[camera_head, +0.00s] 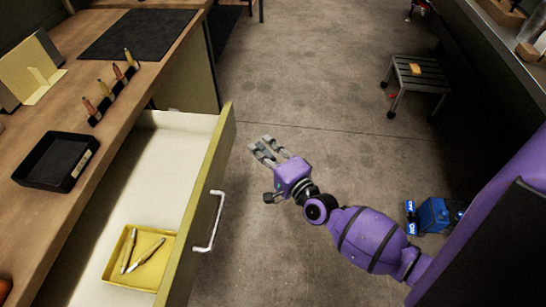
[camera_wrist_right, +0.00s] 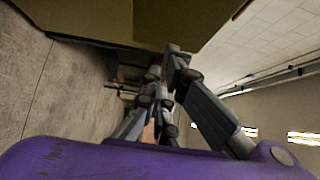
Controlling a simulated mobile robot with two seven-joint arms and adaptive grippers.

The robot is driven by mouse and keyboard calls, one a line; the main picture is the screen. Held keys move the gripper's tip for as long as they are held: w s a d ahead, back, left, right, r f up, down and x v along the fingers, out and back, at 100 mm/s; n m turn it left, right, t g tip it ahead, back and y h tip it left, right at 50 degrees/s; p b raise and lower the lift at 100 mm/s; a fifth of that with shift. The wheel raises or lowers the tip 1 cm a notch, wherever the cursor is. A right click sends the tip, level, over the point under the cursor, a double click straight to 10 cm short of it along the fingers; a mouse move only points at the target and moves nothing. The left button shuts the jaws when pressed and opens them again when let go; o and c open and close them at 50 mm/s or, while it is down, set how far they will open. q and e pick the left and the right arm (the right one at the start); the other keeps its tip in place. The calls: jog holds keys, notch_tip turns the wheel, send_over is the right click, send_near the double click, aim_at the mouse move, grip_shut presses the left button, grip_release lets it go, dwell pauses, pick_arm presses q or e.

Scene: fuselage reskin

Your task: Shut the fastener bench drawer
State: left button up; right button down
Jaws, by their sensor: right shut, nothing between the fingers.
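The fastener bench drawer (camera_head: 196,210) stands pulled out from the wooden bench on the left in the head view. Its front is olive with a pale metal bar handle (camera_head: 211,221). In the right wrist view the gripper fingers (camera_wrist_right: 160,95) point toward a large olive surface (camera_wrist_right: 100,22) across the top. My left gripper is in neither view.
The bench top (camera_head: 113,114) holds a black tray (camera_head: 57,161), a row of upright pieces, and a dark mat (camera_head: 137,35). A grey step stool (camera_head: 419,73) stands on the floor at the upper right, and a blue object (camera_head: 433,215) lies at the right. The floor between is clear.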

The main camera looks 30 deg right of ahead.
jog(key=shift+w+a+p, duration=0.4)
jog(key=shift+w+a, duration=1.35)
jog(key=shift+w, duration=0.25)
